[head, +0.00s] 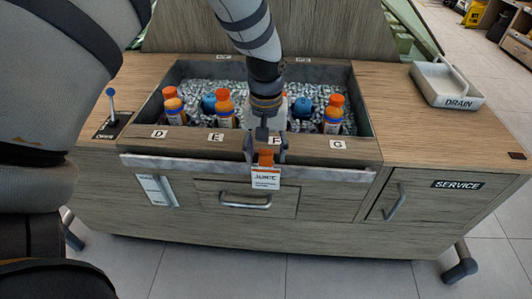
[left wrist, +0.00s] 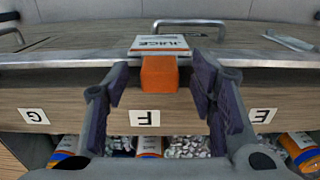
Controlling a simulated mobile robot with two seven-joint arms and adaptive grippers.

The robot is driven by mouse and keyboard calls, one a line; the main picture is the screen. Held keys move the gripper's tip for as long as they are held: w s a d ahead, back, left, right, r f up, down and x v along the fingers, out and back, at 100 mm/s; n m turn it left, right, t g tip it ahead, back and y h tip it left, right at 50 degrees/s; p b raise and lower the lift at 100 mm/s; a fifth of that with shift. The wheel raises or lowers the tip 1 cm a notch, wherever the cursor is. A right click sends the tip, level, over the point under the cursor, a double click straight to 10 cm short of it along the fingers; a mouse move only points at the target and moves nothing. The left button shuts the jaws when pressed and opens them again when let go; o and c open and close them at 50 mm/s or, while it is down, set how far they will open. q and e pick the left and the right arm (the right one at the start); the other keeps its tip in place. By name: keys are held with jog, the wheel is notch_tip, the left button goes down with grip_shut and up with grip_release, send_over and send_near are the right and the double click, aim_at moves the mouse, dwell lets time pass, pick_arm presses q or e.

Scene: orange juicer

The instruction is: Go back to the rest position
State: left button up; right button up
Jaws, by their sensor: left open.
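My left gripper (head: 265,150) hangs over the front edge of the cart, by the label F. In the left wrist view its two fingers (left wrist: 163,85) are spread apart with nothing between the pads. An orange block (left wrist: 158,75) with a white "JUICE" plate (left wrist: 160,45) sits at the front rail, just beyond the fingertips. The orange block (head: 266,159) and the plate (head: 265,179) also show in the head view, below the gripper. I cannot tell whether a finger touches the block. My right gripper is not in view.
A sunken bin of ice (head: 270,90) holds several orange- and blue-capped bottles (head: 334,113) behind labels D to G; my arm hides part of it. A blue-knobbed lever (head: 111,105) stands left. A drain tray (head: 447,85) sits right.

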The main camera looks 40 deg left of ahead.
pick_arm(q)
notch_tip(320, 180, up, 11)
jog(key=s+d+f+m+g+p, duration=0.1)
jog(key=s+d+f+m, duration=0.1)
jog(key=s+f, duration=0.8)
jog(key=s+d+f+m+g, duration=0.1)
jog(key=s+d+f, duration=0.1)
jog(key=s+f, duration=0.75)
jog(key=s+d+f+m, duration=0.1)
jog(key=s+f, duration=0.1)
jog(key=s, duration=0.6)
jog(key=s+d+f+m, duration=0.1)
jog(key=s+f+m, duration=0.1)
jog(key=s, duration=0.7)
jog(key=shift+s+d+f+p, duration=0.3)
jog(key=shift+d+f+p, duration=0.1)
jog(key=shift+f, duration=0.2)
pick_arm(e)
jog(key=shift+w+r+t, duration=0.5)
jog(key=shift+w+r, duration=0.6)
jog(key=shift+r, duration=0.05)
